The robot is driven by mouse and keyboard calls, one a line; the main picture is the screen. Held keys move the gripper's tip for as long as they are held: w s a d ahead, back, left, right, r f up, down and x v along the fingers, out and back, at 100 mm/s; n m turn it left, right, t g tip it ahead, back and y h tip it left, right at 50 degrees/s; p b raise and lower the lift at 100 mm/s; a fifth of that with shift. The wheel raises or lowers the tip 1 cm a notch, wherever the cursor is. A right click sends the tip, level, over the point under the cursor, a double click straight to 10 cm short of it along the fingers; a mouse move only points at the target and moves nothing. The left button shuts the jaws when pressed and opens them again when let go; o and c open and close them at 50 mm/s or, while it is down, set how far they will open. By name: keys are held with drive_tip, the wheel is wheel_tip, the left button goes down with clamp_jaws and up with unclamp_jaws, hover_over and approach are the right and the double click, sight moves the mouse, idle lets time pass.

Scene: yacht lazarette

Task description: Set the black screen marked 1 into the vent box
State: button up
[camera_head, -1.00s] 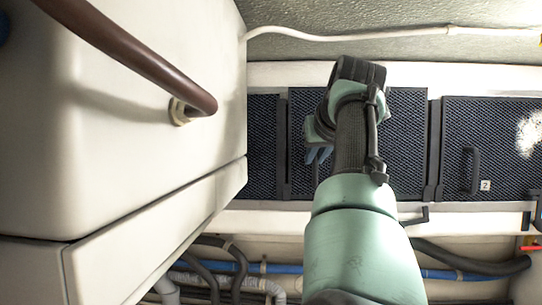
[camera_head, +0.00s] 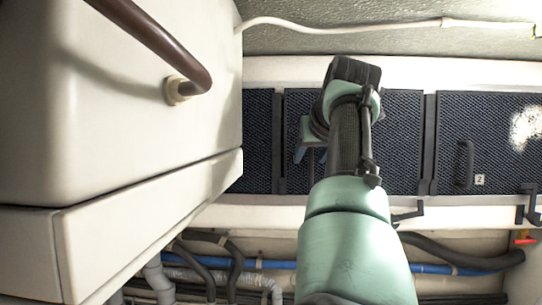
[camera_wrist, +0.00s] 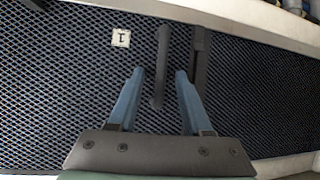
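The black mesh screen marked 1 (camera_wrist: 70,75) fills most of the wrist view, its small white label (camera_wrist: 121,38) upside down. Its black upright handle (camera_wrist: 161,60) stands between the two blue fingers of my gripper (camera_wrist: 158,72). The fingers are open, with a gap on each side of the handle. In the head view this appears to be the middle dark panel (camera_head: 402,130), partly hidden by my arm, in the pale vent box frame (camera_head: 460,75). I cannot tell how firmly it sits. My gripper (camera_head: 311,154) is in front of its left part.
A screen marked 2 (camera_head: 495,120) with its own handle is on the right. Another dark panel (camera_head: 258,125) is at left. A large white cabinet (camera_head: 130,130) with a brown rail (camera_head: 150,40) takes the left side. Hoses (camera_head: 450,254) run below.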

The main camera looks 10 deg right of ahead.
drive_tip(key=shift+f, duration=0.2)
drive_tip(key=shift+s+r+b, duration=0.1)
drive_tip(key=shift+s+b, duration=0.15)
drive_tip(key=shift+b, duration=0.2)
drive_tip(key=b+v, duration=0.5)
drive_tip(key=v, duration=0.7)
drive_tip(key=shift+r+b, duration=0.3)
drive_tip(key=shift+r, duration=0.1)
drive_tip(key=shift+s, duration=0.15)
